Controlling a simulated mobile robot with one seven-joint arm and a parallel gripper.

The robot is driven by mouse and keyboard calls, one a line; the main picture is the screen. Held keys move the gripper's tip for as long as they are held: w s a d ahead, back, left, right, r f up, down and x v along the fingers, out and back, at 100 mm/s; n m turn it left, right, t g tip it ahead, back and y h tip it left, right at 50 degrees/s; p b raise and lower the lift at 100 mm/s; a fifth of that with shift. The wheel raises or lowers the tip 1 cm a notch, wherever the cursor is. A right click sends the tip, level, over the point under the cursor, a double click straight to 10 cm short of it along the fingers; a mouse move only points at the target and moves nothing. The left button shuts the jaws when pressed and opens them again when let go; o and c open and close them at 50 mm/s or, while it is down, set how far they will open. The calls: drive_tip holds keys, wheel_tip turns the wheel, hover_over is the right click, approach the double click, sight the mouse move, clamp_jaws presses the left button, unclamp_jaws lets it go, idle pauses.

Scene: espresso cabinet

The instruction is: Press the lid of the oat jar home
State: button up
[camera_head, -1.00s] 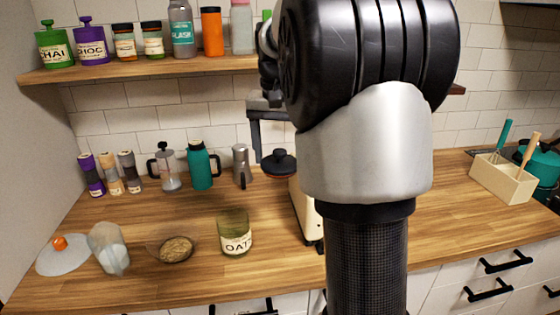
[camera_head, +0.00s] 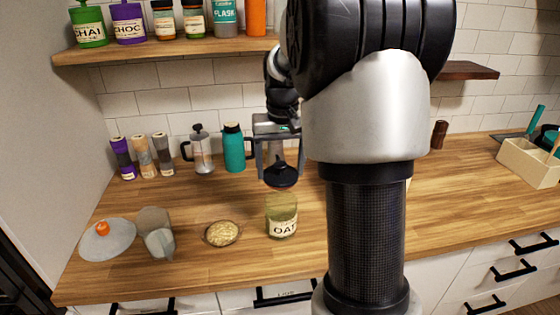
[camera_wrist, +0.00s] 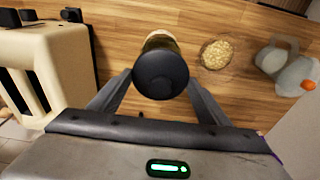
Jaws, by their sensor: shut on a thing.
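The oat jar (camera_head: 282,222) stands upright on the wooden counter, a glass jar with a pale "OAT" label and an open-looking top. A gap shows between lid and jar in the head view. In the wrist view the lid (camera_wrist: 161,73) sits between the two fingers and covers most of the jar (camera_wrist: 160,39) beneath it.
A teal flask (camera_head: 234,150) and French press (camera_head: 202,152) stand behind. A cream toaster (camera_wrist: 45,70) is close by in the wrist view.

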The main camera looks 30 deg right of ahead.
drive_tip(key=shift+d+f+b, duration=0.1)
drive_tip(key=shift+f+b, duration=1.6)
drive_tip(key=shift+f, duration=0.35)
drive_tip(key=shift+f+b, duration=0.6)
drive_tip(key=shift+f, duration=0.5)
drive_tip(key=shift+f+p, duration=0.15)
drive_tip(key=shift+p, duration=0.15)
drive_tip(key=o, duration=1.3)
drive_tip(key=shift+r+p, duration=2.85)
drive_tip(key=shift+r, duration=0.7)
